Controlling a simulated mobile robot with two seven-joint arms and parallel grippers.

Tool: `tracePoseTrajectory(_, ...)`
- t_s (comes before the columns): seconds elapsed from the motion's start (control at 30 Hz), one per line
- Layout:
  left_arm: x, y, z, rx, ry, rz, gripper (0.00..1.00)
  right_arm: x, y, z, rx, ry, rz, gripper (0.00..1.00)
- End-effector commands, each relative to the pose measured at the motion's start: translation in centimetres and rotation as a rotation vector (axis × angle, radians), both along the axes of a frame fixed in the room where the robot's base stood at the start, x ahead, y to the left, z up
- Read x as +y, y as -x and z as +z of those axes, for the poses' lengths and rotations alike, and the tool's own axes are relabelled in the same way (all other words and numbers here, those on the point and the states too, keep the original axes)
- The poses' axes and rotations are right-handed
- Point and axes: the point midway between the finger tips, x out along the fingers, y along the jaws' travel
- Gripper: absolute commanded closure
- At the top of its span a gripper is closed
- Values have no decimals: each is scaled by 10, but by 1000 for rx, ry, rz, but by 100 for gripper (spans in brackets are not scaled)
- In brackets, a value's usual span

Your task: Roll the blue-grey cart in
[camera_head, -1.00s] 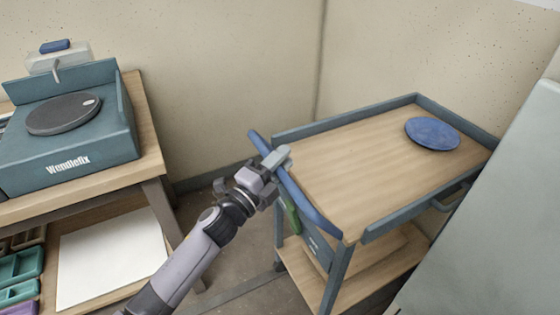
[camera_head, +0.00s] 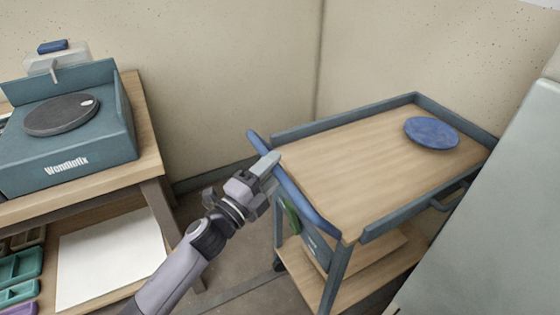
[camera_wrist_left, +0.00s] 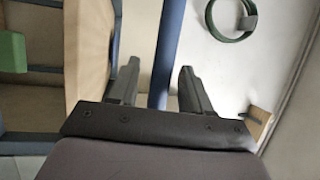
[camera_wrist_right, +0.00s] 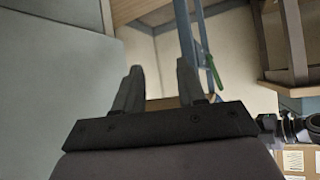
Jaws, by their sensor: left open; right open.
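The blue-grey cart (camera_head: 375,231) stands in the corner at the right, with a wooden top, a lower wooden shelf and a blue push handle (camera_head: 311,209) on its near left end. My left gripper (camera_head: 268,165) is open at the handle. In the left wrist view the blue handle bar (camera_wrist_left: 167,50) runs between the spread fingers (camera_wrist_left: 157,88), with space on both sides. My right gripper (camera_wrist_right: 156,88) is open and empty in the right wrist view, and a blue bar (camera_wrist_right: 186,40) of the cart shows beyond its fingers. The right arm is not in the head view.
A blue round disc (camera_head: 431,133) lies on the cart top. A wooden workbench (camera_head: 150,150) with a blue-grey wheel unit (camera_head: 75,160) stands at the left. A large grey panel (camera_head: 500,210) is close at the right. Bare floor (camera_head: 235,250) lies between bench and cart.

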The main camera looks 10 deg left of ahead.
Motion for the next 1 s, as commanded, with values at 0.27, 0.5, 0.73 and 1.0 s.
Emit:
tracePoseTrajectory(0.27,18,28,-6,-1,0,-1,52,0,0,-1,0,0,-1,60)
tracePoseTrajectory(0.5,20,32,-6,-2,1,-1,52,0,0,-1,1,-1,-2,60)
tracePoseTrajectory(0.73,20,32,-6,-1,0,-1,52,0,0,-1,1,-2,-3,60)
tracePoseTrajectory(1.0,31,42,-16,102,93,36,52,0,0,7,2,-1,-2,60)
